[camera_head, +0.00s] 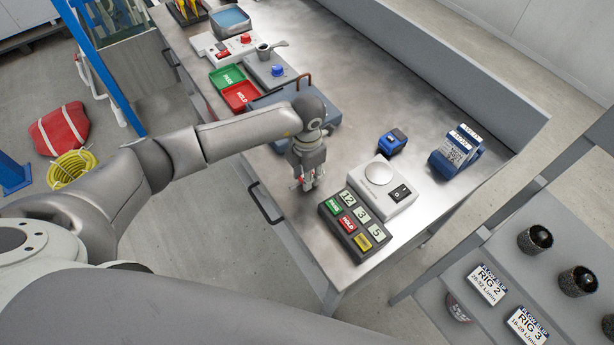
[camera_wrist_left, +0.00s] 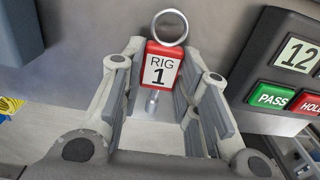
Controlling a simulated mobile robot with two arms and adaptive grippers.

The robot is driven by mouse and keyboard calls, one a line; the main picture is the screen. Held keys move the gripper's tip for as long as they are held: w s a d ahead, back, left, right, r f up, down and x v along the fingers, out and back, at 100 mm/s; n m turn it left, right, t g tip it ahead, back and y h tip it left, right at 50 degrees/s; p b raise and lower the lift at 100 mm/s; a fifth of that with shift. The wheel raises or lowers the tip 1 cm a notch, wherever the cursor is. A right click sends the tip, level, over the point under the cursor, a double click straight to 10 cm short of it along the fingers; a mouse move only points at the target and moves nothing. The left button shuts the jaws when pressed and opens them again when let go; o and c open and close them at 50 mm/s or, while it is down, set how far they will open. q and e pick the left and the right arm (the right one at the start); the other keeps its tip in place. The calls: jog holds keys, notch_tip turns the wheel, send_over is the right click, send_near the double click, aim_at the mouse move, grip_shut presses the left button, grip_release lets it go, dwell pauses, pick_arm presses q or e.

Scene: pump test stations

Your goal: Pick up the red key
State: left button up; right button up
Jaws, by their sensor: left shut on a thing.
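The red key (camera_wrist_left: 160,66) shows in the left wrist view as a red tag with a white "RIG 1" label, a metal ring above and a small metal shaft below. My left gripper (camera_head: 305,183) is shut on it, with the tag between the two fingers. My right gripper is in neither view.
A dark button panel (camera_head: 331,208) and a white device with a round plate (camera_head: 401,208) stand just right of the gripper. A blue-grey case (camera_head: 333,117) lies behind it. Green (camera_head: 227,77) and red (camera_head: 240,95) trays are farther left. A shelf (camera_head: 545,265) stands right.

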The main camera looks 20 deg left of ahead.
pick_arm(q)
jog(key=s+d+r+b, duration=0.4)
jog(key=s+d+r, duration=0.5)
jog(key=d+r, duration=0.1)
jog(key=shift+s+d+r+b, duration=0.15)
jog(key=shift+s+r+b, duration=0.2)
jog(key=shift+r, duration=0.5)
jog(key=shift+w, duration=0.1)
